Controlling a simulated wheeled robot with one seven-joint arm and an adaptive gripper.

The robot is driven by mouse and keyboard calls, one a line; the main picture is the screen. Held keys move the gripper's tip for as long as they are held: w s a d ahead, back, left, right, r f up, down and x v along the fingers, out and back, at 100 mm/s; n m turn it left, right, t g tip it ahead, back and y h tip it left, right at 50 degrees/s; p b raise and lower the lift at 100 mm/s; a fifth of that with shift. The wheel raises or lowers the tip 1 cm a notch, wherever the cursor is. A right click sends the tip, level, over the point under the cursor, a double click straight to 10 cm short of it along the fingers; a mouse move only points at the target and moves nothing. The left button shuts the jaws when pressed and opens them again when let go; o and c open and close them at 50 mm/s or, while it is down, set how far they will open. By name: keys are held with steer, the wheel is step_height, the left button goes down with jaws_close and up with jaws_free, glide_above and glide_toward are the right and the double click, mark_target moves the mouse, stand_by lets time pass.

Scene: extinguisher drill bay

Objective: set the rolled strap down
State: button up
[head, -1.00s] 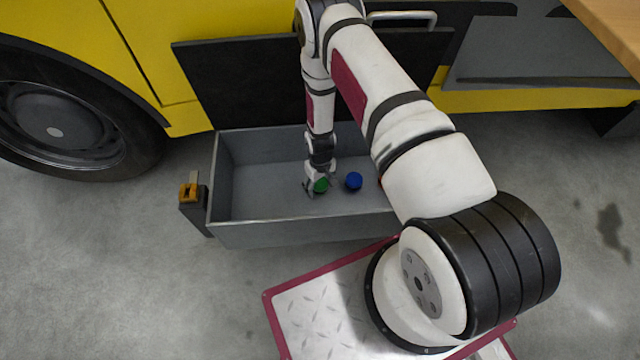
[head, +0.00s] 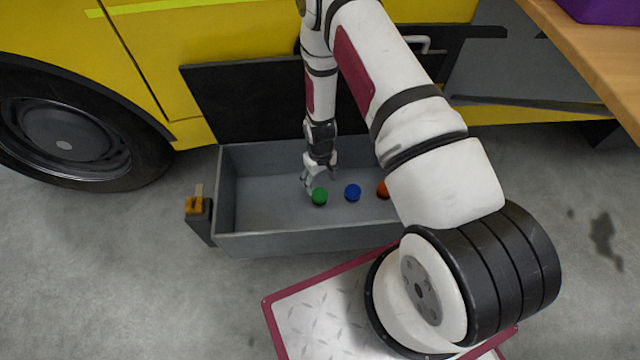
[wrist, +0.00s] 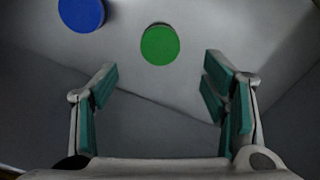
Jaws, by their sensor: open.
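A green round piece (head: 319,196), likely the rolled strap, rests on the floor of the grey open drawer (head: 262,243). A blue round piece (head: 353,192) and an orange one (head: 383,189), partly hidden by my arm, lie in a row to its right. My gripper (head: 310,184) is just behind and above the green piece, apart from it. In the wrist view my gripper (wrist: 162,75) is open and empty. There the green piece (wrist: 160,45) lies beyond the fingertips, with the blue piece (wrist: 82,13) at upper left.
The drawer walls stand close around my gripper. A dark raised panel (head: 245,100) is behind the drawer, on the yellow vehicle (head: 200,60). A latch block (head: 199,213) is at the drawer's left. A wooden table (head: 590,60) bears a purple box (head: 600,10). The drawer's left part is empty.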

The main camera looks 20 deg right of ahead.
step_height(320, 180, up, 18)
steer(key=w, duration=0.3)
steer(key=s+a+r+m, duration=0.1)
steer(key=s+r, duration=0.2)
steer(key=r, duration=0.7)
steer(key=s+r, duration=0.3)
steer(key=r, duration=0.7)
steer(key=s+a+r, duration=0.1)
steer(key=s+r, duration=1.2)
steer(key=s+r+m, duration=0.1)
steer(key=s+r, duration=0.2)
steer(key=s, duration=1.4)
steer(key=shift+s+a+r, duration=0.15)
steer(key=shift+s+a, duration=0.1)
steer(key=shift+a, duration=0.2)
